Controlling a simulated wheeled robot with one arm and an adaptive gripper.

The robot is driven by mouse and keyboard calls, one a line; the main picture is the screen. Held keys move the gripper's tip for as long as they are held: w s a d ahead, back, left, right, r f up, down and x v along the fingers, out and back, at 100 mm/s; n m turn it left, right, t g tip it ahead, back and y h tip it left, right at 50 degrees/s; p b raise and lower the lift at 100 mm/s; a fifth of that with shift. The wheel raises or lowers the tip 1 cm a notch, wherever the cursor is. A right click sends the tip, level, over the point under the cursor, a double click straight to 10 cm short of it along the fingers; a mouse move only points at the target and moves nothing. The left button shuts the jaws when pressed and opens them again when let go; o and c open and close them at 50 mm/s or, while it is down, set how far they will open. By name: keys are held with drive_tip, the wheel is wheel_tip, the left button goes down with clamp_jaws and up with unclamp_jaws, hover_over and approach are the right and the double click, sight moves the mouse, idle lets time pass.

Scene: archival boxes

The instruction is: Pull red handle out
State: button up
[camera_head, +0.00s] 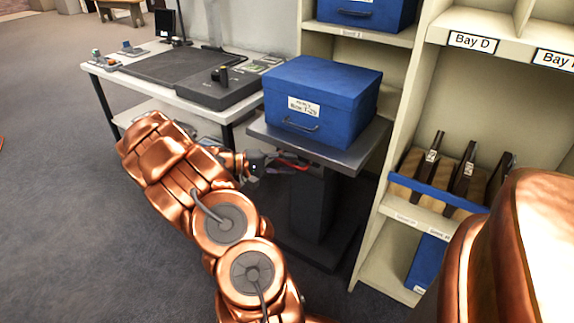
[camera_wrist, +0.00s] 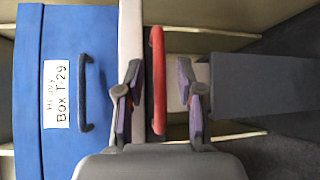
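The red handle (camera_head: 293,163) is on the front edge of the grey stand (camera_head: 356,151), below a blue box. In the wrist view my gripper (camera_wrist: 160,90) shows gaps on both sides of the handle. Whether the fingers reach past the bar in depth is unclear. My gripper partly hides the handle in the head view.
The blue box (camera_head: 322,90), labelled T-29, has a dark handle and sits on the stand. A white table (camera_head: 100,70) with equipment stands at left. Cream shelves (camera_head: 400,150) with blue boxes and bins stand close at right. Grey floor (camera_head: 60,200) at left is clear.

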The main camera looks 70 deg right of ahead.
clamp_jaws()
idle(0.6)
